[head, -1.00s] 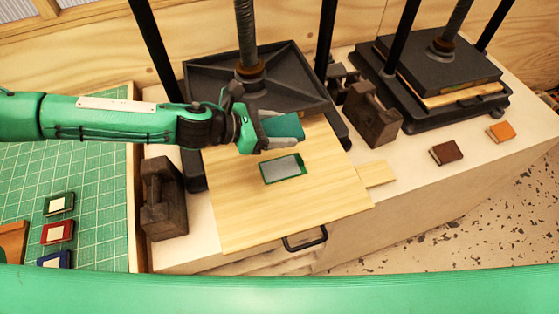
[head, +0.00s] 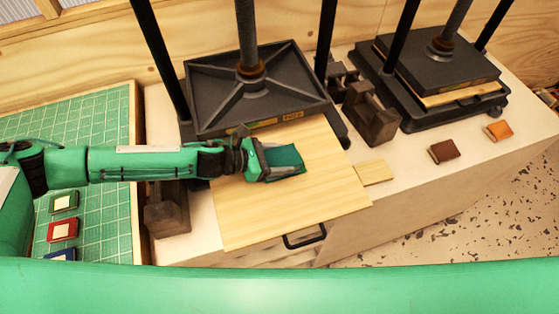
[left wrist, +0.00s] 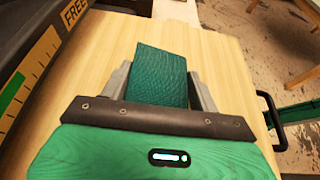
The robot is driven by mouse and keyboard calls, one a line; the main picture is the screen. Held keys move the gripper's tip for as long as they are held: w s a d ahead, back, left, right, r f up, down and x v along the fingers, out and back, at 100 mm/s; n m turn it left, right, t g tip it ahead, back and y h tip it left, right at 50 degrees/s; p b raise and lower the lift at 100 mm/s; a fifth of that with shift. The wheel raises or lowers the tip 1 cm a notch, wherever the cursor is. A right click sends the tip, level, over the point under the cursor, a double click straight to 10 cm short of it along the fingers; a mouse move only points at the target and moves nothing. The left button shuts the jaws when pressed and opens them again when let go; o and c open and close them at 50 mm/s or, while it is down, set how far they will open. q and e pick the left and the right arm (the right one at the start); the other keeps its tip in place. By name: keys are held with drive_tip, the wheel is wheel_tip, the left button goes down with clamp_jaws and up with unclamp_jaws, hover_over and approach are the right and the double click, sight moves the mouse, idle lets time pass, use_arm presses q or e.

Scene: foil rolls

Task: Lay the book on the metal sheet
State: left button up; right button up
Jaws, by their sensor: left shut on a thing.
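The teal book (head: 285,159) is in my left gripper (head: 272,163), over the middle of the pale wooden board. In the left wrist view the book (left wrist: 161,72) lies between the two grey fingers. I cannot tell whether it touches what is under it. The grey metal sheet with its green edge is not visible now; the book and gripper cover its place on the board. My right gripper is not in view.
The board (head: 240,222) with its black handle (head: 304,238) sits under a raised black press plate (head: 215,95). A dark iron weight (head: 166,210) stands left, another (head: 370,113) right. A second press (head: 425,65) stands behind.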

use_arm(q)
wheel_tip(320, 180, down, 2)
drive_tip(key=shift+f, duration=0.1)
drive_tip(key=shift+f, duration=0.2)
drive_tip(key=o, duration=1.1)
